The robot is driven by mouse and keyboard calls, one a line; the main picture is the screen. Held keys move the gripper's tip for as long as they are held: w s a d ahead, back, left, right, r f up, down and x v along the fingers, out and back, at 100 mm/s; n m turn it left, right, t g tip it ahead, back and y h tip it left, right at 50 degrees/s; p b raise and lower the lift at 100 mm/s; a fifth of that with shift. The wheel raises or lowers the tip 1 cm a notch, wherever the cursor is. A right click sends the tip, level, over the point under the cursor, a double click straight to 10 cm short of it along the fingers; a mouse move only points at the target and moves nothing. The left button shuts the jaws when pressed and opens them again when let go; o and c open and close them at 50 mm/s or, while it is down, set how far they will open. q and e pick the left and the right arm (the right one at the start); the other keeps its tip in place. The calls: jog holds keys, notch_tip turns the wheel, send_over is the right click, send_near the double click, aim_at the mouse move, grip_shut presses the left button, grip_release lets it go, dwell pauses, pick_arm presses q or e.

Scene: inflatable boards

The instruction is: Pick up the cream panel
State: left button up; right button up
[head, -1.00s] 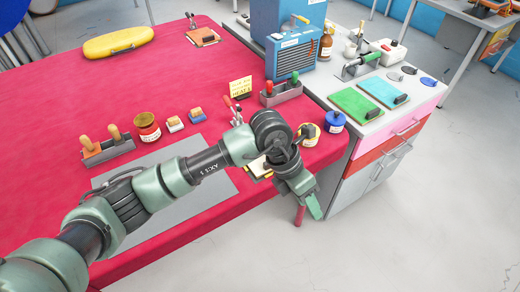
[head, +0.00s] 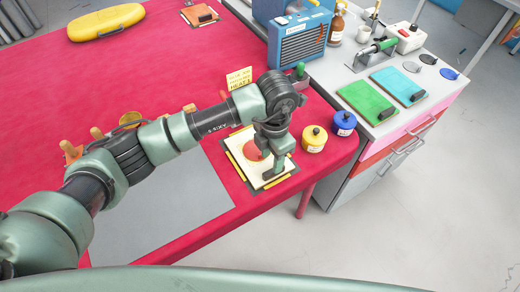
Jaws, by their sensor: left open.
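The cream panel (head: 244,166) lies on the red table near its front right corner. It is a cream square with an orange-red round patch, set in a dark frame with yellow strips at its edges. My left gripper (head: 272,170) is open and points down over the right part of the panel, hiding some of it and of the patch. I cannot tell whether the fingers touch it. My right gripper is not in view.
A yellow pot (head: 314,141) and a blue pot (head: 343,124) stand just right of the panel. A yellow sign (head: 238,78) and a blue heater-like box (head: 297,42) stand behind. A grey mat (head: 185,205) lies left. The cabinet top (head: 352,82) holds green and turquoise panels.

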aim_at(259, 174)
pick_arm(q)
jog(key=shift+s+d+f+p, duration=0.1)
jog(key=shift+s+f+p, duration=0.1)
jog(key=shift+f+p, duration=0.25)
jog(key=shift+s+f+p, duration=0.2)
jog(key=shift+f+p, duration=0.1)
jog(key=shift+f, duration=0.2)
jog(key=shift+f+p, duration=0.3)
jog(key=shift+f, duration=0.5)
notch_tip(259, 174, down, 2)
jog(key=shift+w, duration=0.15)
grip_shut()
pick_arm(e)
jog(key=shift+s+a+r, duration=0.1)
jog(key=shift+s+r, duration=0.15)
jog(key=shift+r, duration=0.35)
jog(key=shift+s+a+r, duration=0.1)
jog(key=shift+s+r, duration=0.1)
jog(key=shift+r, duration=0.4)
